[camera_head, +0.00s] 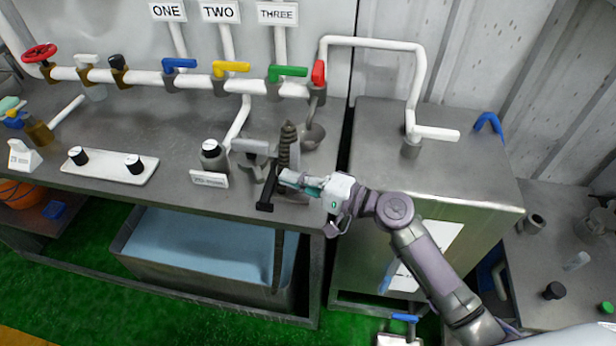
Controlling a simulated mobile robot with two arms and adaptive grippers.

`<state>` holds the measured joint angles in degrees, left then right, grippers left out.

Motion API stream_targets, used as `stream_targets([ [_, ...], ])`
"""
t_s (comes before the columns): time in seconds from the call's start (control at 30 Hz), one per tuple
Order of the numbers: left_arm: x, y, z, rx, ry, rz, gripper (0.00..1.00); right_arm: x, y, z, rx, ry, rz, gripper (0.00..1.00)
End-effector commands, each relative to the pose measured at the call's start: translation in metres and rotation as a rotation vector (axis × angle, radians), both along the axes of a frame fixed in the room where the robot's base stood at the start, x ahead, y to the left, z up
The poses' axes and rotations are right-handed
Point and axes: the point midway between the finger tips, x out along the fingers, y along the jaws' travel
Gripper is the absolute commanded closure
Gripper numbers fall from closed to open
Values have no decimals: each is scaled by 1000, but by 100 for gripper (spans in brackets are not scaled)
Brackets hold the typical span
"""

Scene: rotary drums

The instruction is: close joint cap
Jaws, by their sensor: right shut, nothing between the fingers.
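My right gripper (288,178) reaches in from the lower right, over the right end of the long metal bench. It is shut and empty. It is beside a grey fixture (254,147) with a dark ribbed upright part (289,146) and a dark bar handle (268,190) slanting down over the bench's front edge. I cannot tell whether the fingers touch the handle. No part is clearly recognisable as the joint cap, and the gripper hides part of the fixture. My left gripper is not in view.
White pipes with coloured valve handles (230,67) run behind the bench (120,120). A white tray (105,168) holds two black-topped items. A metal cabinet (450,180) stands right, and a blue-filled tub (205,240) sits below.

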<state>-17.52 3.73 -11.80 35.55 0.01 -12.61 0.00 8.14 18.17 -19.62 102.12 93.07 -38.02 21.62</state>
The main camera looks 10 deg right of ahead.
Motion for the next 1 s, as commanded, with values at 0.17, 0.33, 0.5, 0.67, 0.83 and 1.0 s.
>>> stream_targets([
  [0.17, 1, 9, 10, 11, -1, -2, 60, 13, 21, 2, 1, 0, -1, 100],
  [0.33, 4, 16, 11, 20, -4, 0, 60, 17, 29, 0, -2, -1, -1, 100],
  [0.5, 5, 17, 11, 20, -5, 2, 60, 18, 29, -1, -2, -1, 0, 100],
  [0.67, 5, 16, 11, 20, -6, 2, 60, 17, 29, 0, -1, 0, -1, 100],
  [0.83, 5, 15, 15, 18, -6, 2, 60, 16, 32, 1, 1, 1, -18, 100],
  [1.0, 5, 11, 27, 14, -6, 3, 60, 11, 39, 3, 2, 4, -78, 100],
])
